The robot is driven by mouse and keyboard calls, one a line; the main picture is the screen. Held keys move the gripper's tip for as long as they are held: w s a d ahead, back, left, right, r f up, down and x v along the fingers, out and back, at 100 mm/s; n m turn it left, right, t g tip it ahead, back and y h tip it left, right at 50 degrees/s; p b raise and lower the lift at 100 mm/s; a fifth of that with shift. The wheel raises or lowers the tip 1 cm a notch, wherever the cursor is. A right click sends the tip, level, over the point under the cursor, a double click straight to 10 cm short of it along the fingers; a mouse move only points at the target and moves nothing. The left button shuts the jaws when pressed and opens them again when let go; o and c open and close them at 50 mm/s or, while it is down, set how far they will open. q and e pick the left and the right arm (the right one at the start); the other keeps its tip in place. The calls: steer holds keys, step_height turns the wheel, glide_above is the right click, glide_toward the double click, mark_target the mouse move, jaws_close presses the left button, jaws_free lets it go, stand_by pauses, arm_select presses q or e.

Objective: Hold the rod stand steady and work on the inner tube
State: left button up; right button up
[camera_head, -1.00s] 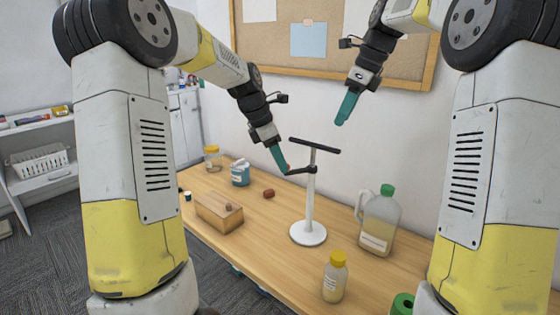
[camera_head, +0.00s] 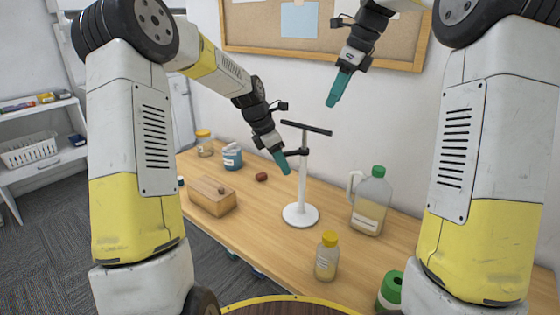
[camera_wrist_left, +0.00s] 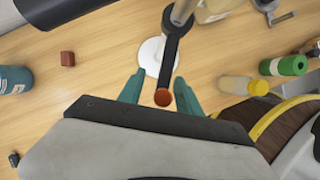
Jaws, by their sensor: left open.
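The rod stand has a white round base (camera_head: 300,216), a white upright, a black crossbar on top (camera_head: 306,128) and a short black side arm. It stands upright on the table. My left gripper (camera_head: 284,163) is beside the upright, at side-arm height. In the left wrist view, my left gripper (camera_wrist_left: 159,92) is open, with the side arm's red-orange end (camera_wrist_left: 162,97) between its fingers; I cannot tell whether they touch it. My right gripper (camera_head: 333,99) hangs empty in the air, above and right of the crossbar; its finger gap is unclear. I cannot make out an inner tube.
The wooden table (camera_head: 255,225) holds a wooden box (camera_head: 212,197), a small red block (camera_head: 261,177), a blue container (camera_head: 231,157), a large green-capped jug (camera_head: 371,203) and a yellow-capped bottle (camera_head: 326,259). A yellow-rimmed brown surface shows at the bottom edge.

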arm_select(q)
jaws_close()
arm_select(e)
steer(key=shift+c, duration=0.4)
stand_by(0.9)
